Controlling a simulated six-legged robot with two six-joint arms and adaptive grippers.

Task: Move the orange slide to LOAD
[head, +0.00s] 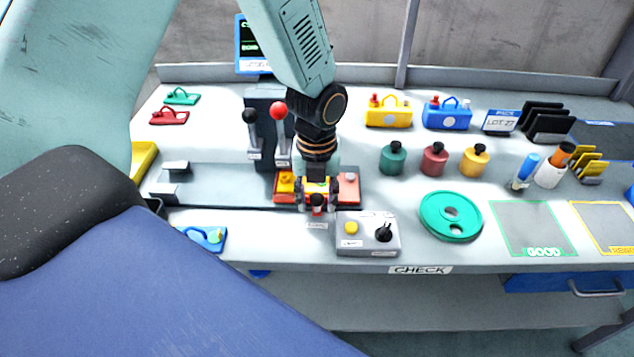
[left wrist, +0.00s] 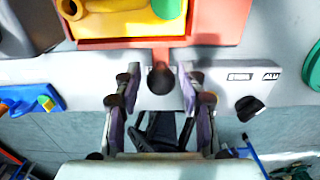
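The orange slide (head: 349,188) sits at the right end of a grey rail (head: 225,187), with a yellow part (head: 286,183) on it. In the left wrist view the slide (left wrist: 220,22) is at the top, and a short bar runs from its front edge to a dark round knob (left wrist: 160,80). My left gripper (head: 317,203) is over the slide's front side. In the left wrist view its fingers (left wrist: 158,82) stand open on either side of the knob, with visible gaps. I cannot read any LOAD mark; a small label in front of the slide is too small to read.
A grey control box (head: 367,242) with a yellow button and black knob stands close right of the gripper. Two levers, black and red-knobbed (head: 279,111), rise behind the rail. A blue tray (head: 207,240) lies front left. A green disc (head: 450,214) lies to the right.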

